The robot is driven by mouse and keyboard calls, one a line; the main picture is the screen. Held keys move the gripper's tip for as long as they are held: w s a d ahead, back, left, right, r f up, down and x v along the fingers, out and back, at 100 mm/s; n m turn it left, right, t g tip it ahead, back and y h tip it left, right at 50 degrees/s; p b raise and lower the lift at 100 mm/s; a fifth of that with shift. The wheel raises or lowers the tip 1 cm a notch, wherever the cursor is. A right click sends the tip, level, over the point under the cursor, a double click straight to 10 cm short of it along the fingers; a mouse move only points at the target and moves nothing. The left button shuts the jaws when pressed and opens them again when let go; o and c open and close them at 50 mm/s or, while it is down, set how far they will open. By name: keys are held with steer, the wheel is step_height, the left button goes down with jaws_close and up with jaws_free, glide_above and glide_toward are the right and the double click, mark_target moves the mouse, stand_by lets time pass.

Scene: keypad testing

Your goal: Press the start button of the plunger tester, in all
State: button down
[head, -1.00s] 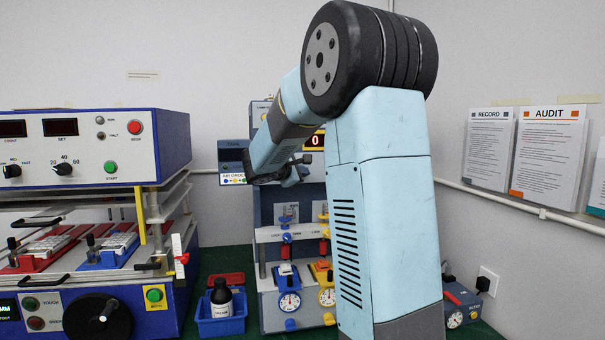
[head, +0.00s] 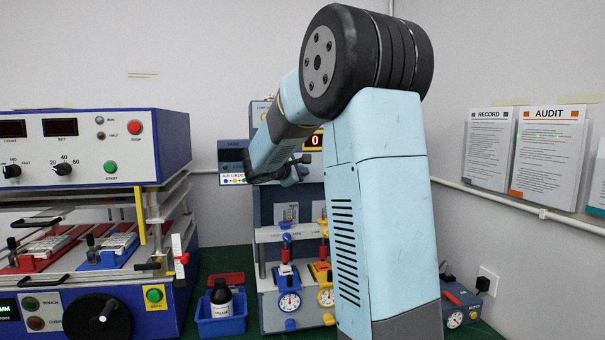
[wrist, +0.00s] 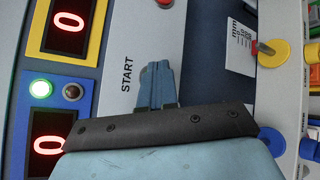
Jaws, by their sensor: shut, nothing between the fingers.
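The plunger tester (head: 263,205) stands at the back centre in the head view, partly hidden behind my arm. The wrist view shows its pale panel (wrist: 118,35) close up, with the word START printed sideways. My gripper (wrist: 156,68) is shut and empty, with its fingertips right beside that word. The start button itself is hidden behind the fingers, and I cannot tell whether they touch it. Two red displays, the upper one (wrist: 70,22) and the lower one (wrist: 48,140), read 0. A green lamp (wrist: 41,88) between them is lit. In the head view my gripper (head: 290,172) is small and dark.
A red button (wrist: 165,3) is at the wrist view's top edge. A large blue-and-white tester (head: 85,165) with its own green START button (head: 110,167) stands at the left. A blue tray (head: 221,325) with a dark bottle (head: 221,298) sits between the machines.

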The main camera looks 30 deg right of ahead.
steer(key=shift+s, duration=0.1)
steer(key=shift+s+a, duration=0.2)
steer(key=shift+s, duration=0.45)
steer(key=shift+s+a, duration=0.25)
steer(key=shift+s, duration=0.55)
steer(key=shift+s+a, duration=0.2)
steer(key=shift+s, duration=0.65)
steer(key=shift+s+a, duration=0.25)
steer(key=shift+s, duration=0.65)
